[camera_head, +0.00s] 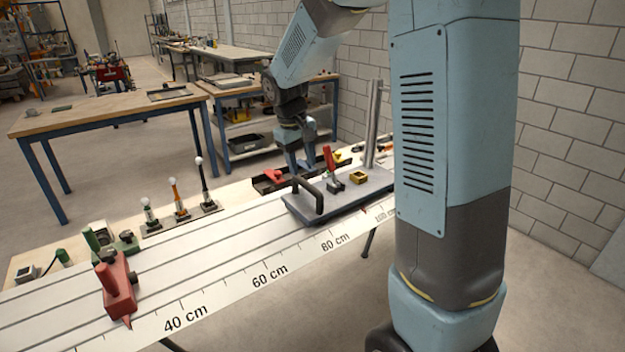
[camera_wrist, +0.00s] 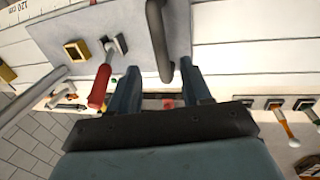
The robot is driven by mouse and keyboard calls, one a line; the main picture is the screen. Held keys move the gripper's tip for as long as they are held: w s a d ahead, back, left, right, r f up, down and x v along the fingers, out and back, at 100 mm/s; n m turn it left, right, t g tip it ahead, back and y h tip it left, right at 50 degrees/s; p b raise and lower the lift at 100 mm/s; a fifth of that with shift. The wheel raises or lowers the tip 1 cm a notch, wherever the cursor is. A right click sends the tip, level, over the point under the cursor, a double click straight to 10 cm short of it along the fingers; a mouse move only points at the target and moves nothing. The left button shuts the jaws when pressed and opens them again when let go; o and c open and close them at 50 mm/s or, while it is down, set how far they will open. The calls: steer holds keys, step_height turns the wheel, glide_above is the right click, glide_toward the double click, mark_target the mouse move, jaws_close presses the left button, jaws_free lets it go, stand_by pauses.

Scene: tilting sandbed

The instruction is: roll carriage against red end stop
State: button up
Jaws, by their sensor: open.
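The carriage (camera_head: 345,200) is a flat grey plate on the white grooved track, near the 80–100 cm marks. It bears an upright black handle (camera_head: 307,198), a red lever (camera_head: 329,157), a small brass block (camera_head: 359,177) and a tall metal post (camera_head: 374,125). The red end stop (camera_head: 119,287) stands at the left of the track, below about 40 cm, well apart from the carriage. My gripper (camera_head: 298,163) is low behind the handle. In the wrist view my gripper (camera_wrist: 161,72) is open, with the handle (camera_wrist: 158,40) just ahead of and between the fingertips, and the red lever (camera_wrist: 100,86) beside the left finger.
Ball-topped levers (camera_head: 178,200) stand along the track's far side. Green clamp-like parts (camera_head: 110,242) sit behind the end stop. A dark tray (camera_head: 268,185) with red pieces lies behind the carriage. The track between carriage and end stop is clear.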

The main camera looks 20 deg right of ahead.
mark_target(307, 182)
steer(key=f, duration=0.3)
steer(key=d+f, duration=0.1)
steer(key=f, duration=0.2)
steer(key=shift+w+d+f, duration=0.1)
steer(key=shift+w+f, duration=0.05)
steer(key=shift+w, duration=0.05)
jaws_close()
stand_by(0.5)
